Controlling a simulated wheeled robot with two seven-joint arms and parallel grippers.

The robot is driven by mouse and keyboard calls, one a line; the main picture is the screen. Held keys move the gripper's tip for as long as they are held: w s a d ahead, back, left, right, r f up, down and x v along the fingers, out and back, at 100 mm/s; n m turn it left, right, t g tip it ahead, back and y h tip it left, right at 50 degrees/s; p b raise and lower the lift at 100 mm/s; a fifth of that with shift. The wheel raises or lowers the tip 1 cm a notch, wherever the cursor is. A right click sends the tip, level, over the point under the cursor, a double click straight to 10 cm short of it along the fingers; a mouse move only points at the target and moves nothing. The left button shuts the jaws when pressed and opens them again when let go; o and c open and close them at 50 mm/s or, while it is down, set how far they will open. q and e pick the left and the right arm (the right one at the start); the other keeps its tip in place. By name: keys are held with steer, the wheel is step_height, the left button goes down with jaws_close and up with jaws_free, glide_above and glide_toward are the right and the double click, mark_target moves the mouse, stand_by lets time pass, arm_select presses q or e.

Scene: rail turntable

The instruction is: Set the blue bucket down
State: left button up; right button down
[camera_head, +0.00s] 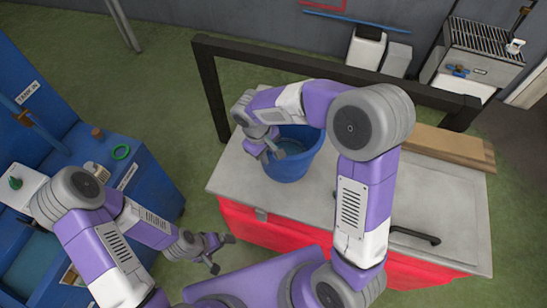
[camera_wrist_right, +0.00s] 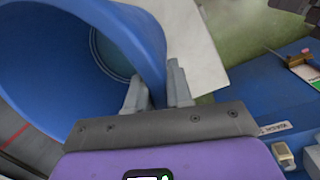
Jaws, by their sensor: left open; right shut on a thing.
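The blue bucket (camera_head: 292,170) is upright over the left part of the grey top (camera_head: 235,178) of the red cabinet. I cannot tell whether its base touches that top. My right gripper (camera_head: 268,150) is at the bucket's left rim and shut on its wall. In the right wrist view the bucket (camera_wrist_right: 125,25) fills the upper left, and its wall passes between the two fingers of the gripper (camera_wrist_right: 158,92). My left gripper (camera_head: 222,252) is open and empty, low in front of the red cabinet.
A dark frame (camera_head: 210,90) runs along the back of the cabinet. A cardboard-coloured board (camera_head: 450,147) lies at the back right of the top, and a black handle (camera_head: 415,236) is at its front right.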

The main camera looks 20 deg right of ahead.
step_height(320, 180, down, 3)
steer(key=shift+s+r, duration=0.1)
steer(key=shift+s, duration=0.05)
steer(key=shift+f, duration=0.55)
step_height(320, 180, down, 3)
steer(key=shift+f, duration=0.1)
steer(key=shift+b, duration=0.35)
steer(key=c, duration=1)
jaws_free()
steer(key=shift+f, duration=0.1)
